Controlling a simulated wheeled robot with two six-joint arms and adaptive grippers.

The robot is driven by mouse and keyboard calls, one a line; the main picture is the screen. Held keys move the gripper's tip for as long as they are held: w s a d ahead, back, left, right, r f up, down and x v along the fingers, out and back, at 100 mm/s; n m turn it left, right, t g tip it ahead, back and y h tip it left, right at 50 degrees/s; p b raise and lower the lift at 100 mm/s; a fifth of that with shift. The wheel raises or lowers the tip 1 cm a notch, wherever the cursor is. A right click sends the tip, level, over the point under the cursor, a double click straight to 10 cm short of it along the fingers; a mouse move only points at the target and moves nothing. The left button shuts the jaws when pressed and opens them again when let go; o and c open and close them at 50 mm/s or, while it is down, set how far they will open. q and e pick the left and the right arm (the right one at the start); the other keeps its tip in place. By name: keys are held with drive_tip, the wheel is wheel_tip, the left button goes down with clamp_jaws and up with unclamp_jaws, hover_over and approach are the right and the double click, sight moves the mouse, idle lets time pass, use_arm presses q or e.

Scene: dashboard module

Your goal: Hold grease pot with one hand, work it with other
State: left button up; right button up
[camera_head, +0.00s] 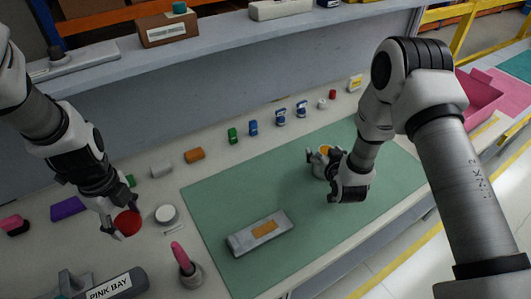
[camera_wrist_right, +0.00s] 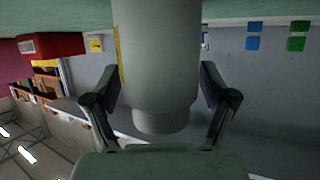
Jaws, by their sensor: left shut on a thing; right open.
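A pale pot (camera_head: 322,168) with an orange-yellow top, which I take for the grease pot, stands on the green mat. My right gripper (camera_head: 325,165) is at it, open, partly hiding it. In the right wrist view a large grey cylinder (camera_wrist_right: 158,60) with a narrower end lies between the open fingers (camera_wrist_right: 160,110); contact with them is not clear. My left gripper (camera_head: 117,222) is shut on a red round piece (camera_head: 128,222) at the left, off the mat, possibly a lid.
A grey block with an orange label (camera_head: 260,233) lies on the mat (camera_head: 215,205). A white round piece (camera_head: 166,214) and a holder with a pink-handled tool (camera_head: 183,260) are near the left gripper. Several small items line the back. A pink bin (camera_head: 480,95) is at right.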

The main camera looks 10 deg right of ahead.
drive_tip(key=shift+w+f, duration=0.15)
drive_tip(key=shift+w, duration=0.2)
use_arm(q)
drive_tip(key=shift+r, duration=0.1)
use_arm(e)
drive_tip(key=shift+c, duration=1)
drive_tip(key=c, duration=1.1)
drive_tip(key=shift+o, duration=0.2)
use_arm(q)
drive_tip(key=shift+f+b, duration=0.9)
drive_tip(key=shift+b, duration=0.05)
use_arm(e)
wheel_tip(320, 180, up, 10)
drive_tip(key=shift+r, duration=0.1)
